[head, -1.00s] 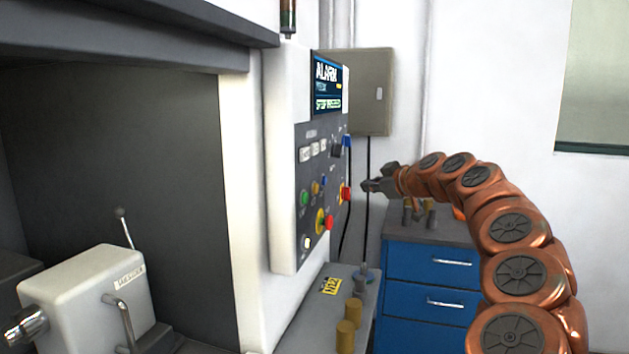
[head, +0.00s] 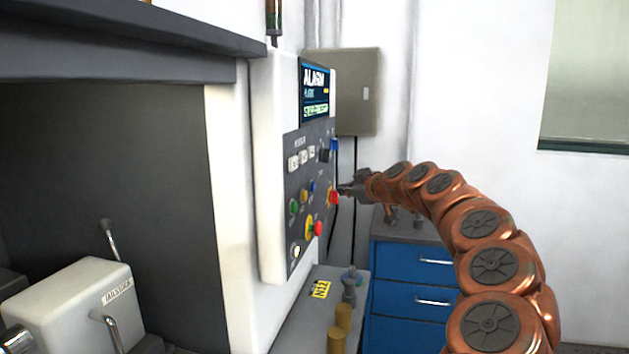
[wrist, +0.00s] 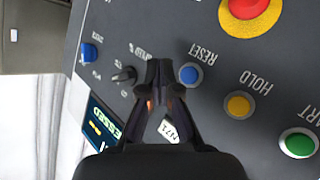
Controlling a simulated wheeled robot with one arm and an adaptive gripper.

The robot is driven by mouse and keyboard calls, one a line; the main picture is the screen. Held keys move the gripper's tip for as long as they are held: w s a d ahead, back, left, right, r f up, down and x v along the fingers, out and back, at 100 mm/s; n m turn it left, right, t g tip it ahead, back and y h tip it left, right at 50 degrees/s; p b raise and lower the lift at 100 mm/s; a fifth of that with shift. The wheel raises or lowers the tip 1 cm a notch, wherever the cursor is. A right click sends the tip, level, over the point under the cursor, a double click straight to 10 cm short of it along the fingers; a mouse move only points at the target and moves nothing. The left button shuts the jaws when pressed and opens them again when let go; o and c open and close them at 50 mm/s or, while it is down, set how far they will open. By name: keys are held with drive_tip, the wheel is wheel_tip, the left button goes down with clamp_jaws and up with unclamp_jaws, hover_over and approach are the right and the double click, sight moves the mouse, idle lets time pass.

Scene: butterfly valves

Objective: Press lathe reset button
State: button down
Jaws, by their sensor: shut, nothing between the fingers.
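The blue reset button (wrist: 190,74), beside the label RESET, is on the lathe's dark control panel (head: 308,165). It also shows in the head view (head: 312,187) as a small blue spot. My gripper (wrist: 160,68) is shut and empty, its tips just left of the reset button in the wrist view. In the head view my gripper (head: 343,190) is at the panel's right side, close to a red button. I cannot tell whether the tips touch the panel. The blue button looks uncovered in the wrist view.
A yellow button (wrist: 238,105) and a green button (wrist: 298,143) sit near the reset button. A red stop button (wrist: 246,6) on yellow and a black knob (wrist: 124,76) are also close. The screen (head: 315,95) reads ALARM. A blue drawer cabinet (head: 415,280) stands behind my arm.

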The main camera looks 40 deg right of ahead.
sight(313, 187)
drive_tip(key=shift+w+a, duration=0.7)
drive_tip(key=shift+w, duration=0.25)
drive_tip(key=shift+w+a, duration=0.65)
drive_tip(key=shift+w, duration=0.3)
drive_tip(key=shift+w+a+f, duration=0.1)
drive_tip(key=shift+w+f, duration=0.05)
drive_tip(key=shift+w+a+b, duration=0.15)
drive_tip(key=shift+w+b, duration=0.05)
drive_tip(key=shift+b, duration=0.3)
